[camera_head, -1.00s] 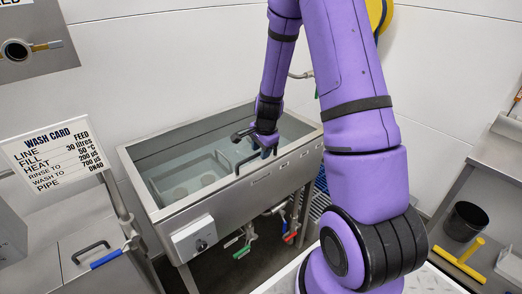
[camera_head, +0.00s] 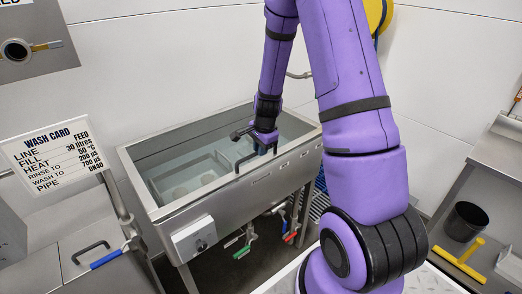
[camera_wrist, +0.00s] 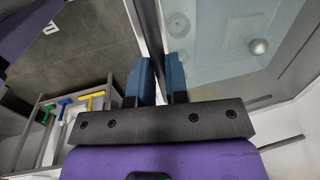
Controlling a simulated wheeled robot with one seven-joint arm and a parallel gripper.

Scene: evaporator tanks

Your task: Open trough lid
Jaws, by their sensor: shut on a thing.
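The steel trough (camera_head: 165,212) stands left of centre in the head view. Its lid (camera_head: 215,160) looks like a clear pane within the rim, lying about level, with the basin showing through it. A dark bar handle (camera_head: 243,165) runs along the lid's front edge. My gripper (camera_head: 262,150) is at this handle, above the front rim. In the wrist view, the two blue fingers of my gripper (camera_wrist: 161,82) stand close on either side of a dark bar (camera_wrist: 150,40). The exact contact between the fingers and the handle is partly hidden.
A control box (camera_head: 194,240) is on the trough's front. Valves with green (camera_head: 242,253) and red (camera_head: 290,237) handles hang below. A wash card sign (camera_head: 60,157) stands at left. A bench with a black bucket (camera_head: 465,221) is at right.

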